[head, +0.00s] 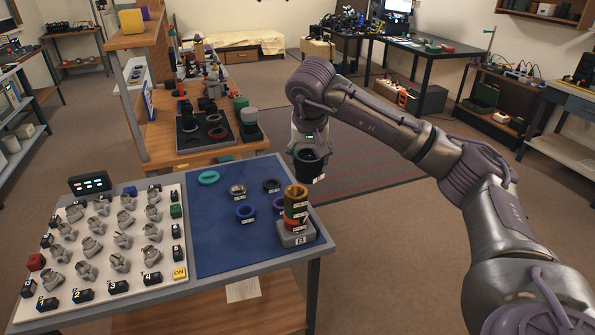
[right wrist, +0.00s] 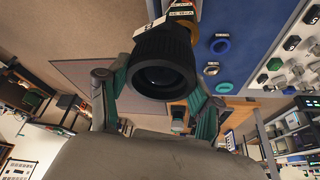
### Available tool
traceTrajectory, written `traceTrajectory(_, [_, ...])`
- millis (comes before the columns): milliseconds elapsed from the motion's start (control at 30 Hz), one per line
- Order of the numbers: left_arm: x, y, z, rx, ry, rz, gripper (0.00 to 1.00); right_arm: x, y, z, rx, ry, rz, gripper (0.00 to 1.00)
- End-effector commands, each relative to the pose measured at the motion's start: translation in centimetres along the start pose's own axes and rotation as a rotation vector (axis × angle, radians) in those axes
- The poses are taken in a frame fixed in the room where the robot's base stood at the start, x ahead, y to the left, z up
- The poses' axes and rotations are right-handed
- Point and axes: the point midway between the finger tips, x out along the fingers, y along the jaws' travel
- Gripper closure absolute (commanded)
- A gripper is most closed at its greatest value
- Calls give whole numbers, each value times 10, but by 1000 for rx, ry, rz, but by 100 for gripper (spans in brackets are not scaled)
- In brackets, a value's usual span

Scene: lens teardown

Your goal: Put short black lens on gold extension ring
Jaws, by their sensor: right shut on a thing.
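The short black lens (head: 309,166) hangs upright in my right gripper (head: 310,148), which is shut on it. In the right wrist view the black lens (right wrist: 163,68) sits between the two green-padded fingers, its dark round opening facing the camera. The gold extension ring (head: 296,192) is the top piece of a stack of labelled rings on a grey base (head: 297,237) at the mat's right edge. The lens is above the gold ring in the head picture and a little to its right, apart from it. My left gripper is not in view.
The blue mat (head: 212,249) holds a teal ring (head: 208,177), a silver ring (head: 237,190), a black ring (head: 271,185) and a blue ring (head: 245,212). A purple ring is partly hidden behind the stack. A white panel with several knobs (head: 92,243) fills the table's left side.

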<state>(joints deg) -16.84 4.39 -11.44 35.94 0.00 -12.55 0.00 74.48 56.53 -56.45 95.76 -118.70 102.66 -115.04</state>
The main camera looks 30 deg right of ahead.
Motion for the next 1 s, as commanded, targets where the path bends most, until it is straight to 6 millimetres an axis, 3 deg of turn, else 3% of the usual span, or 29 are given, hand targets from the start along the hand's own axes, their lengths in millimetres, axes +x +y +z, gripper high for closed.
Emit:
traceTrajectory(100, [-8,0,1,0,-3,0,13,17,-19,-9,0,-1,-1,80])
traceTrajectory(233, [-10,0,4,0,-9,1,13,29,-30,-15,1,0,-2,80])
traceTrajectory(600, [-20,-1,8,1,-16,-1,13,67,-32,-2,0,1,1,80])
traceTrajectory(1000, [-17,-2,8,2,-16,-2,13,74,-32,1,1,2,-1,80])
